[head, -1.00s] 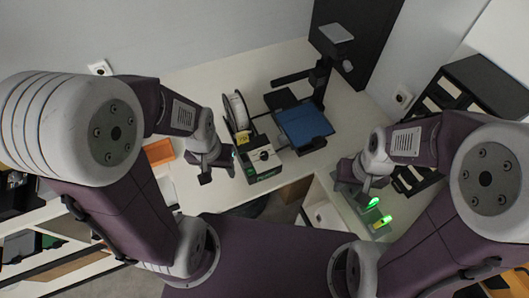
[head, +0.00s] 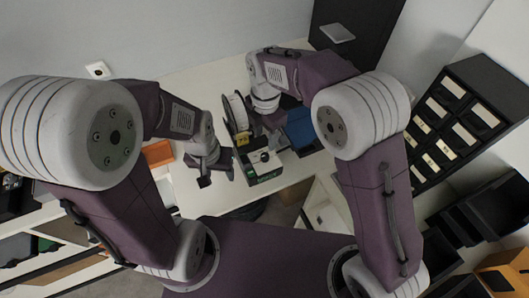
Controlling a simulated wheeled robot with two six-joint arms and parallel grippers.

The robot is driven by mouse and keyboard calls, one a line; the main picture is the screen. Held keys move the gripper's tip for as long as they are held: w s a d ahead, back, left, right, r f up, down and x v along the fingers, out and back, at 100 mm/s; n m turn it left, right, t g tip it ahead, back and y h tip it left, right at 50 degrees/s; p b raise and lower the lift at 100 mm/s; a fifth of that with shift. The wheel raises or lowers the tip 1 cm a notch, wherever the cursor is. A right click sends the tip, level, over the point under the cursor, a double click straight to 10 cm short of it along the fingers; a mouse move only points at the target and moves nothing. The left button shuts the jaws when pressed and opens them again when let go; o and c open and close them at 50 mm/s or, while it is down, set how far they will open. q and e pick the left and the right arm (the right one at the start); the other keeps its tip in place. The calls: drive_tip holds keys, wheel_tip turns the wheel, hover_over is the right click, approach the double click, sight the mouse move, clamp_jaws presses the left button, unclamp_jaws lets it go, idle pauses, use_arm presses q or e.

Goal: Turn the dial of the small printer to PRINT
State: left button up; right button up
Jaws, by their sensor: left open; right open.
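My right gripper (head: 274,138) is above the back of the printer, close behind the dial, and points down. It is open; its fingertips are partly hidden, and I cannot tell whether they touch the printer.
A white reel (head: 236,110) stands behind the printer, with a yellow part beside it. A blue plate (head: 302,129) lies to the right, partly behind my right arm. An orange tray (head: 158,153) is at left. A black rack of drawers (head: 455,120) and black bins stand at right.

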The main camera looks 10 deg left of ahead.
sight(266, 155)
drive_tip(key=shift+s, duration=0.35)
wheel_tip(266, 155, down, 8)
drive_tip(key=shift+w+r+p, duration=0.15)
drive_tip(key=shift+r+p, duration=0.05)
drive_tip(key=shift+p, duration=0.3)
drive_tip(key=shift+d+f, duration=0.15)
drive_tip(key=shift+f, duration=0.45)
clamp_jaws()
